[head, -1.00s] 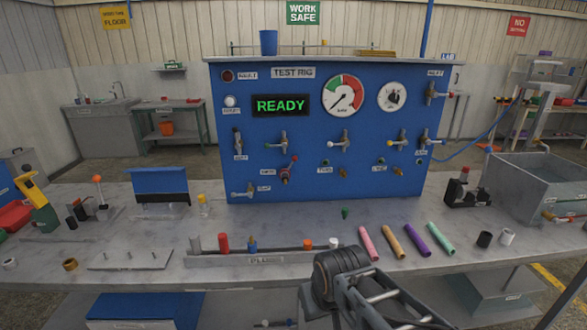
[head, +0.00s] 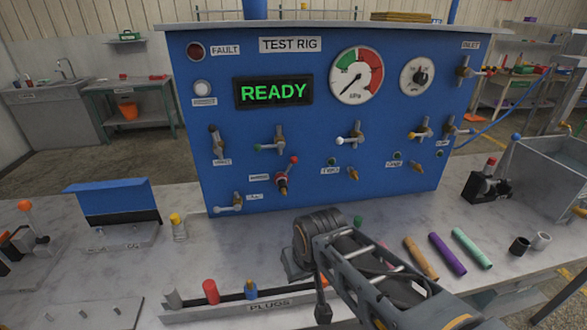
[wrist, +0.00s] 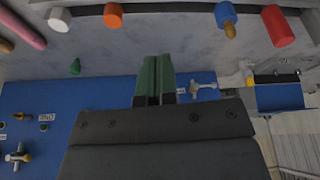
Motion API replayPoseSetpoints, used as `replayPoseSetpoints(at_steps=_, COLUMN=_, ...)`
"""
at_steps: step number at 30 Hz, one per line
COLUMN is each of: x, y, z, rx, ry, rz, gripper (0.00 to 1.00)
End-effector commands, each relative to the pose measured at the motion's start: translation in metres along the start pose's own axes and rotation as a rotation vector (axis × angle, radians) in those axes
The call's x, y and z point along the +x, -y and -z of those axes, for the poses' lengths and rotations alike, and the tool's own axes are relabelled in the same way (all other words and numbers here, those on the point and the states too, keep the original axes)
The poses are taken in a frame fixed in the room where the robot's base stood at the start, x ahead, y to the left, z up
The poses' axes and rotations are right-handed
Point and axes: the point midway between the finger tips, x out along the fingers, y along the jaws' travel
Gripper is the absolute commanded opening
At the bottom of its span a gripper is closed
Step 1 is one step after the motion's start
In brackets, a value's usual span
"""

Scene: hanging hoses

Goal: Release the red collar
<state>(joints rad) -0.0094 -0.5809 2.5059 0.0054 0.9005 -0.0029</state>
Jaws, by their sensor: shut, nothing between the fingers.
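On the blue test rig (head: 320,120), a brass fitting with a red collar (head: 282,179) sits low on the panel, left of centre. A red-tipped lever rises from it to the upper right. The collar does not show in the wrist view, where my gripper body covers part of the panel. My gripper (wrist: 154,78) has green fingers, shut together and empty. They are apart from the panel, over the bench in front of it. In the head view my arm stands in front of the panel's lower edge, right of and below the collar.
A plug rack (head: 235,306) with several coloured plugs stands in front. Other valves surround the collar fitting, including a white-handled one (head: 230,203) below left. A small green plug (wrist: 75,66) stands on the bench. Coloured tubes (head: 447,254) lie to the right. Bench space between rack and panel is mostly clear.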

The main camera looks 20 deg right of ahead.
Motion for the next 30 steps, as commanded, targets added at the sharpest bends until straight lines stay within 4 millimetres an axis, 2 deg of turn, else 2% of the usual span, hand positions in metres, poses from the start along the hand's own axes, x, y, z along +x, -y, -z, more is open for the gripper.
replayPoseSetpoints(at_steps=8, x=0.005, y=0.002, z=-0.001, rx=0.021, ry=0.016, rz=0.021, gripper=0.00)
replayPoseSetpoints(at_steps=11, x=0.017, y=0.008, z=0.000, rx=0.091, ry=0.063, rz=0.095, gripper=0.00)
replayPoseSetpoints(at_steps=14, x=0.035, y=0.020, z=0.006, rx=0.225, ry=0.133, rz=0.240, gripper=0.00)
replayPoseSetpoints(at_steps=17, x=0.054, y=0.033, z=0.024, rx=0.407, ry=0.192, rz=0.451, gripper=0.00)
replayPoseSetpoints(at_steps=20, x=0.069, y=0.037, z=0.058, rx=0.606, ry=0.201, rz=0.695, gripper=0.00)
replayPoseSetpoints(at_steps=23, x=0.080, y=0.024, z=0.100, rx=0.796, ry=0.146, rz=0.936, gripper=0.00)
replayPoseSetpoints(at_steps=25, x=0.087, y=0.004, z=0.130, rx=0.919, ry=0.072, rz=1.091, gripper=0.00)
replayPoseSetpoints(at_steps=27, x=0.093, y=-0.024, z=0.155, rx=1.028, ry=-0.022, rz=1.227, gripper=0.00)
replayPoseSetpoints(at_steps=30, x=0.101, y=-0.069, z=0.182, rx=1.159, ry=-0.177, rz=1.382, gripper=0.00)
